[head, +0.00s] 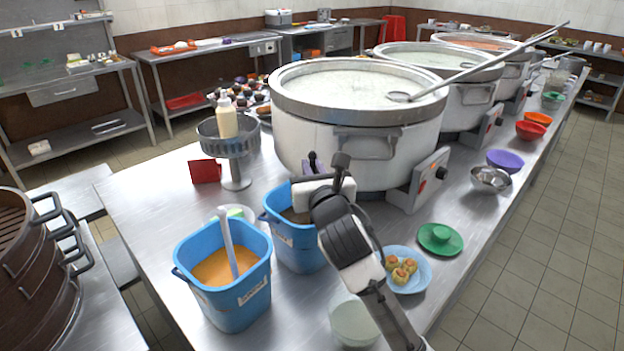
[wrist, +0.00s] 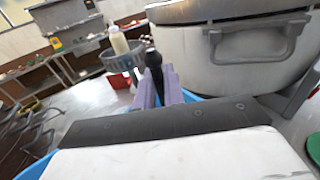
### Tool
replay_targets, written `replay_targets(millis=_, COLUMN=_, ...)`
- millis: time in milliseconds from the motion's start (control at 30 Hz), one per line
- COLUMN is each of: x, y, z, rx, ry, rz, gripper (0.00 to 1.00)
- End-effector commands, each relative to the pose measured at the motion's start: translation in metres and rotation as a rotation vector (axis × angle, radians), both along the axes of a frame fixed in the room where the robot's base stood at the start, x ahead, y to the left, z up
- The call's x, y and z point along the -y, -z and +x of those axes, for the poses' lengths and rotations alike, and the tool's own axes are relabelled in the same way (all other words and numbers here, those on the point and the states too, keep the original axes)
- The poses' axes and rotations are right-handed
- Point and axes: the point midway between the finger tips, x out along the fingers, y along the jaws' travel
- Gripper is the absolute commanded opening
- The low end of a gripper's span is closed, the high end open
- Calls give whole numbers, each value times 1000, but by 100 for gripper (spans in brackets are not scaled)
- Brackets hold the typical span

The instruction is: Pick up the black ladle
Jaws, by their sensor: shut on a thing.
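The black ladle shows only as the dark upper end of its handle, in the head view (head: 312,158) above the rear blue bucket (head: 298,248). In the wrist view the handle (wrist: 153,62) stands roughly upright between the purple fingers. My gripper (head: 314,169) is shut on it; the fingers also show in the wrist view (wrist: 156,88). My arm covers part of the bucket in the head view. The ladle's lower part and bowl are hidden.
A large white stockpot (head: 345,145) stands close behind my gripper. A front blue bucket (head: 222,275) holds orange soup and a pale ladle (head: 229,245). A metal strainer stand (head: 232,165) with a bottle is at left. A blue plate (head: 405,284) of dumplings lies right.

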Motion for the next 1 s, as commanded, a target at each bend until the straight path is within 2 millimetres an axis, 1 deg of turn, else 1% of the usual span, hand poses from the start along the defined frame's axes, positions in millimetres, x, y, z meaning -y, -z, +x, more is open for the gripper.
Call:
replay_targets(millis=167, x=-1, y=-37, z=0, rx=8, ry=-1, rz=-8, gripper=0)
replay_targets(millis=400, x=-1, y=-96, z=0, rx=7, ry=0, rz=-7, gripper=0)
replay_targets(millis=600, x=-1, y=-139, z=0, rx=6, ry=1, rz=-4, gripper=0)
replay_targets(millis=700, x=-1, y=-155, z=0, rx=4, ry=1, rz=-2, gripper=0)
replay_targets(millis=800, x=0, y=-168, z=0, rx=2, ry=1, rz=-1, gripper=0)
replay_targets(millis=900, x=0, y=-176, z=0, rx=2, ry=0, rz=-1, gripper=0)
replay_targets(millis=1000, x=0, y=-181, z=0, rx=1, ry=0, rz=-1, gripper=0)
